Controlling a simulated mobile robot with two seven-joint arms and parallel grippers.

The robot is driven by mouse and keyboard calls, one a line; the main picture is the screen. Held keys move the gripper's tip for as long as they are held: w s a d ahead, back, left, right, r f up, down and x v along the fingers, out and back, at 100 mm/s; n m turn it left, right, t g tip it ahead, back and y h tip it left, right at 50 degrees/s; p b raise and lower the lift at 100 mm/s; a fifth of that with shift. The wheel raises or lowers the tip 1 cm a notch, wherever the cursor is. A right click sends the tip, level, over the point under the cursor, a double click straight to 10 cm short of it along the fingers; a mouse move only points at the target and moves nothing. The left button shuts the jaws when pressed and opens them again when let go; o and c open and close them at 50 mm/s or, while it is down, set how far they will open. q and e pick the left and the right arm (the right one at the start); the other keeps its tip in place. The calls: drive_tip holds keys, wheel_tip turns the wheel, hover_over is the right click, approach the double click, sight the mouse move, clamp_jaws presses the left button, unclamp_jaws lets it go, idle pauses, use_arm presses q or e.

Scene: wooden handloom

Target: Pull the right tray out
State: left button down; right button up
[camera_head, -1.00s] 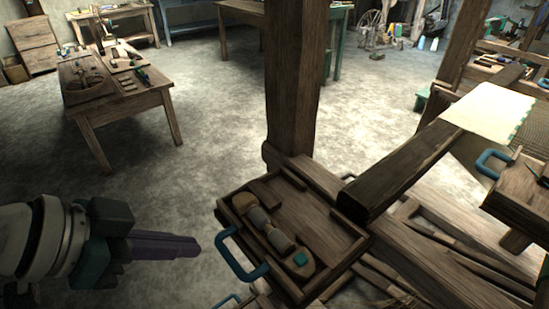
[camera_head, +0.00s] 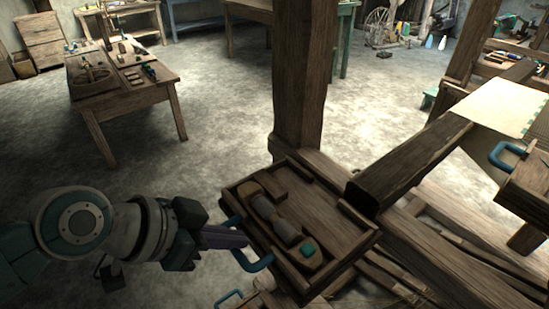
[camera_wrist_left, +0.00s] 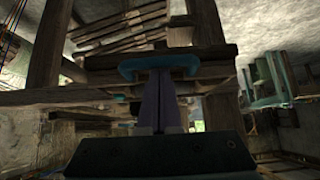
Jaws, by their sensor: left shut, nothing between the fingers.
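A wooden tray (camera_head: 324,205) with a blue handle (camera_head: 252,264) on its near left side sits on the loom in the head view. Another tray (camera_head: 535,193) with a blue handle (camera_head: 503,154) is at the right edge. My left gripper (camera_head: 245,238) is shut and empty, its purple fingers reaching the handle of the nearer tray. In the left wrist view the closed fingertips (camera_wrist_left: 159,76) are at that blue handle (camera_wrist_left: 158,64), which crosses in front of them. Whether they touch it I cannot tell. My right gripper is not in view.
The nearer tray holds wooden tools and a small green block (camera_head: 309,249). A thick post (camera_head: 300,90) and a dark beam (camera_head: 410,168) stand close behind it. Another blue handle (camera_head: 229,299) shows lower down. A bench (camera_head: 125,95) stands at the left, with open floor between.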

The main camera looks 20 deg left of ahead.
use_arm(q)
drive_tip(key=shift+w+d+f, duration=0.2)
drive_tip(key=shift+f, duration=0.1)
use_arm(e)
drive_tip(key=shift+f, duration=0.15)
use_arm(q)
drive_tip(key=s+a, duration=0.5)
drive_tip(key=s, duration=0.1)
drive_tip(key=shift+s+p, duration=0.25)
drive_tip(key=shift+p, duration=0.15)
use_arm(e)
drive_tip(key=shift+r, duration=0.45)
